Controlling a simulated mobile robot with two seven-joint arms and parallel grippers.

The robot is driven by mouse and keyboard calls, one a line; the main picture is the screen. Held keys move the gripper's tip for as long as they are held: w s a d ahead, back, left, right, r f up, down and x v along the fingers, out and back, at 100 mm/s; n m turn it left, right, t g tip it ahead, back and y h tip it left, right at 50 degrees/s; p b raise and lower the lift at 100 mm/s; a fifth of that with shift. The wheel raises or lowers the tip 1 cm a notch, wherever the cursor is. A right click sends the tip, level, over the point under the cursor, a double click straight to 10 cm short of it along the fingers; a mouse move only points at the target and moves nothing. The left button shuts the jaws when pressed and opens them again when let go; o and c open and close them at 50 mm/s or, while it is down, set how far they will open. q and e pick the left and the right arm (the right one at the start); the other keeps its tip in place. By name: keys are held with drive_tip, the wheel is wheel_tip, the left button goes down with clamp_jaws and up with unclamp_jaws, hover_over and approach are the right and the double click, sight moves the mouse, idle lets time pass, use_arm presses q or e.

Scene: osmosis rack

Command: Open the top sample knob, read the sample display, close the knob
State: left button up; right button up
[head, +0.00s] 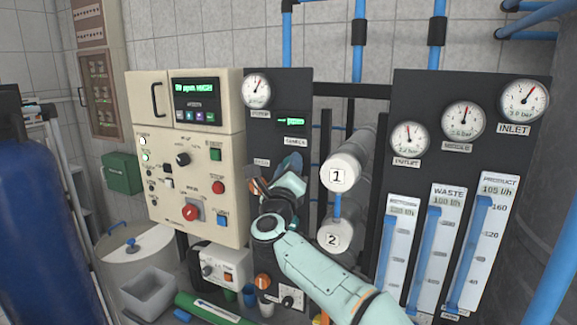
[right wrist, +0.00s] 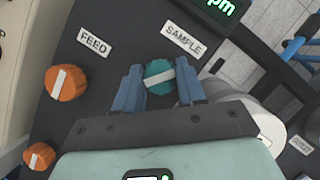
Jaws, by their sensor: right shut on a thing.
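The top sample knob (right wrist: 159,77) is teal with a white stripe and sits beside the SAMPLE label (right wrist: 181,39) in the right wrist view. My right gripper (right wrist: 158,90) has its two blue fingers on either side of the knob, shut on it. The stripe runs roughly from finger to finger. In the head view my right gripper (head: 289,165) is at the dark panel and hides most of the knob. The sample display (head: 291,122) glows green above it; its digits are too small to read. Part of the display (right wrist: 222,6) shows "pm" in the right wrist view. My left gripper is not in view.
Orange knobs (right wrist: 66,83) sit left of the teal one, near the FEED label (right wrist: 93,44). White cylinders (head: 348,160) marked 1 and 2 stand right of my gripper. A beige control box (head: 190,150) is on the left; a gauge panel (head: 470,150) is on the right.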

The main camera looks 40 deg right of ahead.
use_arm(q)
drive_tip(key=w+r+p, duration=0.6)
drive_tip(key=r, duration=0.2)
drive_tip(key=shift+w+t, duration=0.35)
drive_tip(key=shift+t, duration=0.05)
use_arm(e)
drive_tip(key=shift+r+n+y, duration=0.1)
drive_tip(key=shift+n+y, duration=0.8)
drive_tip(key=shift+n, duration=1.15)
drive_tip(key=shift+r+n+y, duration=0.1)
drive_tip(key=shift+n+y, duration=0.8)
drive_tip(key=shift+n, duration=1.15)
drive_tip(key=shift+f, duration=0.1)
drive_tip(key=o, duration=1.1)
drive_tip(key=shift+c, duration=0.2)
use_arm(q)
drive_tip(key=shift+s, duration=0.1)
use_arm(e)
drive_tip(key=shift+s, duration=0.1)
